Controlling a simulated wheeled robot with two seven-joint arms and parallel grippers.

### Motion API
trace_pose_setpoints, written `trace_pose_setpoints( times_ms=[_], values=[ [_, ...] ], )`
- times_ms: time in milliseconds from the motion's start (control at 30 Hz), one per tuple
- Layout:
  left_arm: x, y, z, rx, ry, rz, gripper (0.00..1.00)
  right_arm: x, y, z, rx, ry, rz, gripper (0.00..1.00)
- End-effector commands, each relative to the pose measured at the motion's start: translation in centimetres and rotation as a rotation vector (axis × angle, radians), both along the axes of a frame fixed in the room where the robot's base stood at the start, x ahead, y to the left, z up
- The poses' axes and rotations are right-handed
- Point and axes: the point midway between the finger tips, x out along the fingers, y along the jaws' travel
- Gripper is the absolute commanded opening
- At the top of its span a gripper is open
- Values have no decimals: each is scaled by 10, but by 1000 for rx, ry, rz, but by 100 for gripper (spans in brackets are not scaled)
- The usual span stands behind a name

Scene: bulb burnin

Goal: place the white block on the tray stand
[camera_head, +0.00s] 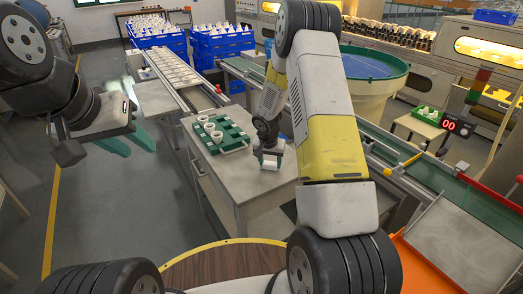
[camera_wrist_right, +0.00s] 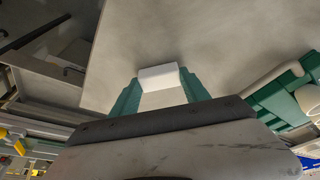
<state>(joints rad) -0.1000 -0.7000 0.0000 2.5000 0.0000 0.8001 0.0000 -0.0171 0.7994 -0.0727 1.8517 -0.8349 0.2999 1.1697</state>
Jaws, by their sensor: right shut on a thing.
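The white block (camera_wrist_right: 160,76) shows in the right wrist view between the two green fingers of my right gripper (camera_wrist_right: 158,90), which is shut on it. In the head view my right gripper (camera_head: 269,160) points down over the front right part of the grey-topped tray stand (camera_head: 242,188). I cannot tell whether the block touches the top. The stand top also shows in the right wrist view (camera_wrist_right: 215,40). My left gripper (camera_head: 128,141) hangs at the left over the floor, its green fingers apart and empty.
A green tray (camera_head: 237,138) with white cups sits on the stand, left of my right gripper. A conveyor (camera_head: 175,70) lies behind it. Blue crates (camera_head: 222,42) stand at the back. A digital display (camera_head: 457,126) and another green belt (camera_head: 430,172) are at the right.

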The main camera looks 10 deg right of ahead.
Motion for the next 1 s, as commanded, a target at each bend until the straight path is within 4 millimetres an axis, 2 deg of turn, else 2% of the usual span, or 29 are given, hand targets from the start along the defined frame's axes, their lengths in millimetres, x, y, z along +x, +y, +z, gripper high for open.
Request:
trace_pose_setpoints(
  times_ms=[33, 133, 433, 567, 667, 1000],
  values=[
    [0, 0, 0, 0, 0, 0, 36, 0, 0, -2, 0, 1, 0, 56],
    [0, 0, 0, 0, 0, 0, 36, 0, 0, -1, 0, 0, 0, 75],
    [0, 0, 0, 0, 0, 0, 36, 0, 0, -1, 0, 0, 0, 75],
    [0, 0, 0, 0, 0, 0, 36, -1, 1, 7, 0, -2, 0, 75],
    [0, 0, 0, 0, 0, 0, 36, -5, 3, 22, -1, -3, 1, 75],
    [0, 0, 0, 0, 0, 0, 36, -24, 12, 90, 0, -2, 0, 75]
  ],
)
